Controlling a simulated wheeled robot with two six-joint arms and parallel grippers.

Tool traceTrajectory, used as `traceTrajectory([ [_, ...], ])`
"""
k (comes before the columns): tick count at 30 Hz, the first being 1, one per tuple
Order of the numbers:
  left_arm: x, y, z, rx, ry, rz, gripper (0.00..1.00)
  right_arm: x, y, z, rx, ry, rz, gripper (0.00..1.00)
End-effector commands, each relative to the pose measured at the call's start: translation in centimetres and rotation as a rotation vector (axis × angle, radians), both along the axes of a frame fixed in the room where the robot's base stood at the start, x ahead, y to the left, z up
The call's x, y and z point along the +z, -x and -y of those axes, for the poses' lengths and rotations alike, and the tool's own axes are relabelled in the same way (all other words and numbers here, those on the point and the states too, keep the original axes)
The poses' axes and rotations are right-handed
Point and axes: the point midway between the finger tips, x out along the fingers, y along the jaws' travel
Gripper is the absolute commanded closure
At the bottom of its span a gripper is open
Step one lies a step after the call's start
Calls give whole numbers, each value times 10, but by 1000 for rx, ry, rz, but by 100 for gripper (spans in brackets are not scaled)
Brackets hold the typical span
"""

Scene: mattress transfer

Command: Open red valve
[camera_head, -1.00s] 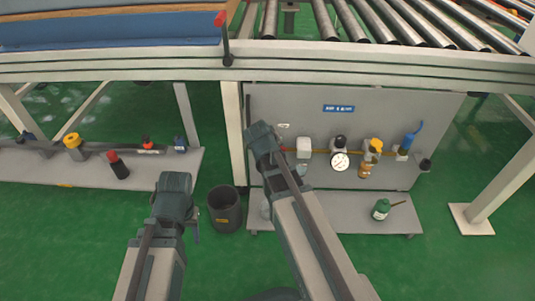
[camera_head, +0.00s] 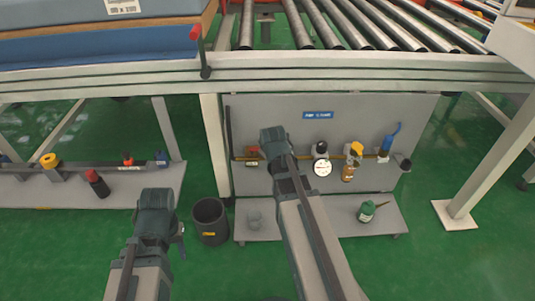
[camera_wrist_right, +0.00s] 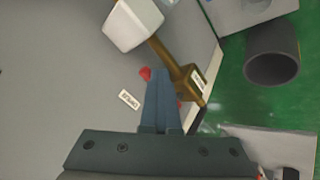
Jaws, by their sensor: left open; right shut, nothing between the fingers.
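The red valve (camera_head: 253,149) is a small red handle at the left end of the brass pipe line on the grey panel. In the right wrist view its red handle (camera_wrist_right: 145,73) shows on both sides of my fingers, which cover its middle. My right gripper (camera_wrist_right: 160,80) is shut and empty in front of the handle; I cannot tell whether it touches. In the head view the right gripper (camera_head: 275,142) hides the pipe just right of the valve, and its fingertips are hidden. My left gripper (camera_head: 156,212) is open and empty, left of the black bin.
The panel (camera_head: 270,110) also carries a pressure gauge (camera_head: 322,169), a yellow-topped fitting (camera_head: 353,151) and a blue-handled one (camera_head: 392,137). A black bin (camera_head: 210,221) stands on the floor. A green bottle (camera_head: 367,211) is on the low shelf. The conveyor frame (camera_head: 400,66) runs above.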

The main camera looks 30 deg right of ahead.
Motion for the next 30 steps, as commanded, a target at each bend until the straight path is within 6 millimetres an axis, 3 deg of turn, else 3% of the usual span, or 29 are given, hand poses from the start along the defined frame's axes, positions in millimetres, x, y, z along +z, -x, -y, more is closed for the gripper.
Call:
traceTrajectory([
  [30,0,0,0,0,0,0,50,1,-13,1,-1,6,5,100],
])
